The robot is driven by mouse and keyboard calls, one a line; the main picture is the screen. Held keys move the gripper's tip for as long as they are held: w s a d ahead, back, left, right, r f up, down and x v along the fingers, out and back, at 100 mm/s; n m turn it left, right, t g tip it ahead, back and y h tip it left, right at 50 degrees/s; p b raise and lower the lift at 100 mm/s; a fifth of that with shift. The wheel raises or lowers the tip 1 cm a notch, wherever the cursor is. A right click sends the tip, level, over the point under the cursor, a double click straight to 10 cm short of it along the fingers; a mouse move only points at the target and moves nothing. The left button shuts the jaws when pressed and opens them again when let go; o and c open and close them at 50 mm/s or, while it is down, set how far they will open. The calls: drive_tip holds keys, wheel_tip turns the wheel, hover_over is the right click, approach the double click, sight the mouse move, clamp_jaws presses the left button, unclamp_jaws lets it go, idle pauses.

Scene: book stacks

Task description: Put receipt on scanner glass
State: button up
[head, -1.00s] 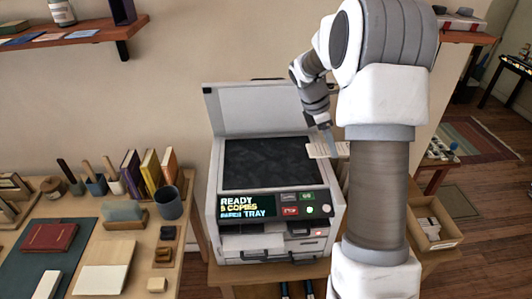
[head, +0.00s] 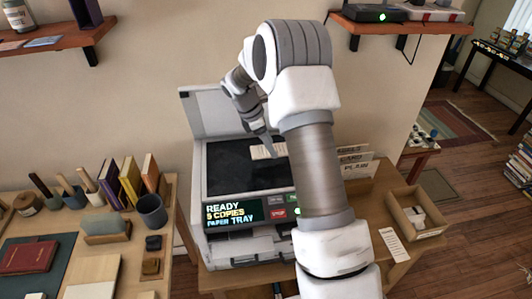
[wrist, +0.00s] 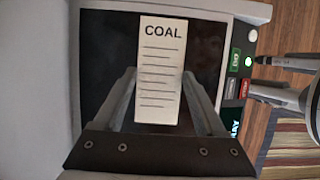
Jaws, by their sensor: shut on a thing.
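The receipt (wrist: 160,70) is a white slip headed COAL with several printed lines. In the wrist view it lies between the two fingers of my gripper (wrist: 162,80), which is shut on it. In the head view the receipt (head: 262,152) is over the right part of the dark scanner glass (head: 230,178), beside my gripper (head: 270,150). I cannot tell if it touches the glass. The scanner lid (head: 205,112) stands open behind the glass. My arm hides part of the scanner's right side.
The scanner panel (head: 232,215) reads READY. Another printed slip (head: 395,243) lies on the table by an open box (head: 418,212). A paper holder (head: 352,166) stands right of the scanner. Books and a dark cup (head: 151,209) stand on the left table.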

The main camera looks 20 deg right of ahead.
sight(264, 150)
drive_tip(key=shift+w+a+f, duration=0.3)
drive_tip(key=shift+a+f, duration=0.1)
drive_tip(key=shift+a, duration=0.05)
drive_tip(key=shift+f+p, duration=0.3)
drive_tip(key=shift+f, duration=1.6)
drive_tip(key=shift+f, duration=0.2)
drive_tip(key=o, duration=1.4)
drive_tip(key=shift+r, duration=0.15)
